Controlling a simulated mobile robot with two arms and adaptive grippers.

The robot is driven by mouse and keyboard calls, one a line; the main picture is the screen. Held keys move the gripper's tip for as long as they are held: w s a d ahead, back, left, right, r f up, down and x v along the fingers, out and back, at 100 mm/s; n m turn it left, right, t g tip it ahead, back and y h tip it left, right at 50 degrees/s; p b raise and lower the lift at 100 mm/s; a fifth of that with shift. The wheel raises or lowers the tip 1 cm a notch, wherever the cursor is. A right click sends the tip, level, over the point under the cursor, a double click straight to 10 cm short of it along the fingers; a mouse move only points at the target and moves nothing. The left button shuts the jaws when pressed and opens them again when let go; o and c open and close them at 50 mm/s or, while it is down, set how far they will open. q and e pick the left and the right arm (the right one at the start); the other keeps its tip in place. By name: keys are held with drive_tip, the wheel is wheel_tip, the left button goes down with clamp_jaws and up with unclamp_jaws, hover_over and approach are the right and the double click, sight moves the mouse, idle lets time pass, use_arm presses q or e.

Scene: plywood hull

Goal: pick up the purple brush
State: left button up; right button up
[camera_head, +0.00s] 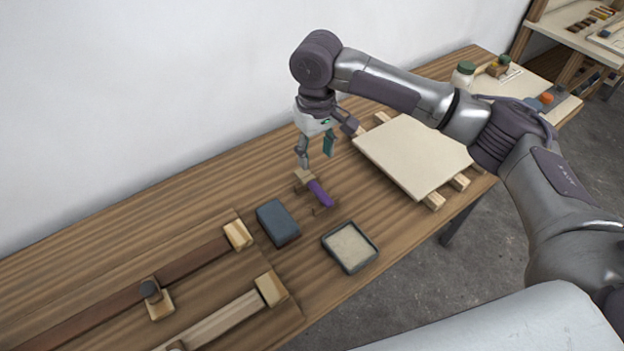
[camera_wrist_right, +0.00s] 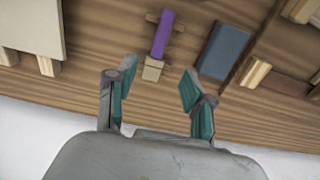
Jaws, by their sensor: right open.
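The purple brush (camera_head: 320,193) lies on the wooden workbench in the head view, with a tan block-like end toward the wall and small brown supports beside it. It also shows in the right wrist view (camera_wrist_right: 162,36), ahead of the fingers, its tan end nearest them. My right gripper (camera_head: 316,163) is above the bench, just on the wall side of the brush. In the right wrist view my right gripper (camera_wrist_right: 156,95) is open and empty, its two fingers spread apart with the brush roughly in line between them. My left gripper is not in view.
A dark blue-grey block (camera_head: 278,222) and a shallow sand-coloured tray (camera_head: 350,247) lie close to the brush. A pale board (camera_head: 415,155) on wooden strips lies to the right. Long wooden clamp-like bars (camera_head: 130,295) fill the left. The white wall is behind.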

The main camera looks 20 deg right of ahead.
hover_over(317, 188)
wheel_tip(317, 188, down, 4)
drive_tip(key=shift+a+f, duration=0.15)
drive_tip(key=shift+f, duration=0.05)
drive_tip(key=shift+w+f, duration=0.15)
drive_tip(key=shift+f, duration=0.4)
drive_tip(key=f+p, duration=0.1)
drive_tip(key=f, duration=0.3)
drive_tip(key=shift+d+f+p, duration=0.2)
drive_tip(key=shift+p, duration=0.1)
drive_tip(key=shift+f, duration=0.25)
drive_tip(key=shift+c, duration=0.5)
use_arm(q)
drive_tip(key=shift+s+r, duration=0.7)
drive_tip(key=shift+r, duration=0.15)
use_arm(e)
clamp_jaws()
